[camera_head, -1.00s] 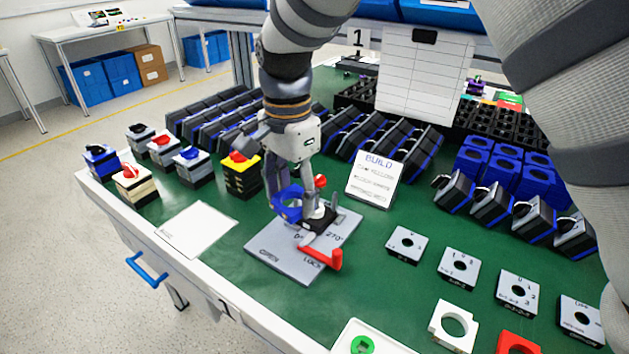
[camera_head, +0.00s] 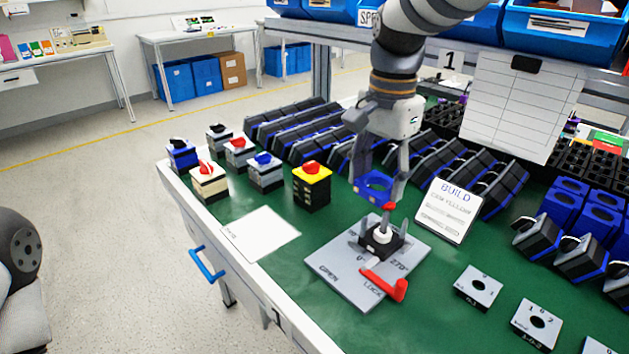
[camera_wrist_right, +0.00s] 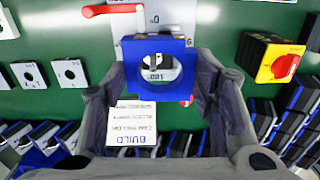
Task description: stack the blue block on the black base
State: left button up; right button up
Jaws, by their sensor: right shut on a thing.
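My right gripper (camera_head: 379,186) is shut on the blue block (camera_head: 371,197), a square frame with a round hole. It holds the block in the air above the black base (camera_head: 381,242), with a visible gap between them. The base sits on a grey plate (camera_head: 338,262) marked OPEN and LOCK, and a white post stands up from it. In the right wrist view the blue block (camera_wrist_right: 131,65) sits between both fingers, and the plate shows partly through its hole. My left gripper is not in view.
A red handle (camera_head: 386,286) lies at the plate's front. A BUILD sign (camera_head: 449,211) stands close on the right, a yellow-topped switch (camera_head: 311,186) on the left.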

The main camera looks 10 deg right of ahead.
aim_at(387, 212)
jog(key=d, duration=0.3)
jog(key=shift+w+d+r, duration=0.15)
jog(key=shift+w+r, duration=0.05)
jog(key=shift+w, duration=0.2)
jog(key=shift+f, duration=2.4)
jog(key=shift+f, duration=0.2)
jog(key=shift+s+a+f, duration=0.1)
jog(key=shift+a+f, duration=0.1)
jog(key=shift+f, duration=1.4)
jog(key=o, duration=1.3)
jog(key=shift+c, duration=0.2)
